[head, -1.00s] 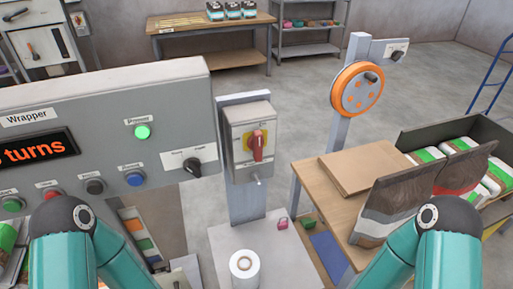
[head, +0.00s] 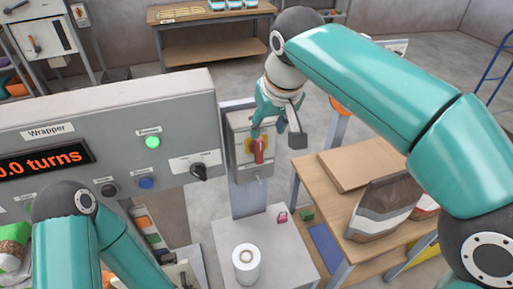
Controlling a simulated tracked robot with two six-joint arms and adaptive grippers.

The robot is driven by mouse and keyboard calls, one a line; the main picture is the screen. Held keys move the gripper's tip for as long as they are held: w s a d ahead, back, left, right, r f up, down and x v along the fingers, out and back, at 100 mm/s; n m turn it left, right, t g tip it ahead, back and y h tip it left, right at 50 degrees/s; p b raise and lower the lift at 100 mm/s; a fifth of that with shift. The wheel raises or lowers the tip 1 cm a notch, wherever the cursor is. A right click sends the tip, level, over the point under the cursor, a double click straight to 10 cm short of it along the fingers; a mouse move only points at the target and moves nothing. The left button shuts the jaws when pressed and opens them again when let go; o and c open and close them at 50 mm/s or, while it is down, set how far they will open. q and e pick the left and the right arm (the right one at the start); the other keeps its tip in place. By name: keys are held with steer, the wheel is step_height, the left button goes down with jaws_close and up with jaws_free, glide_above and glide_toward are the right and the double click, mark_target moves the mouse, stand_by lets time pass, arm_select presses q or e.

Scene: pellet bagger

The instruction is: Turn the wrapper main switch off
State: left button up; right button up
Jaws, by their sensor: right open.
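The wrapper main switch is a red rotary handle (head: 259,152) on a yellow plate, on a grey box (head: 240,172) mounted on a post to the right of the wrapper panel. The handle stands upright. My right gripper (head: 277,137) is open, directly above and slightly right of the handle, in front of the box's upper part. One finger hangs close to the handle's top; I cannot tell whether it touches. My left arm shows at the lower left, but its gripper is out of view.
The wrapper panel (head: 100,130) has a lit green lamp (head: 152,142), a black selector knob (head: 199,171) and a turns display (head: 45,162). Below the switch, a white roll (head: 246,264) and a pink padlock (head: 282,217) rest on a pale surface. A wooden table (head: 345,205) stands right.

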mark_target(261, 150)
steer(key=p+x, duration=0.1)
steer(key=x, duration=1.3)
steer(key=shift+w+d, duration=0.1)
steer(key=shift+w, duration=0.05)
steer(key=shift+c, duration=0.2)
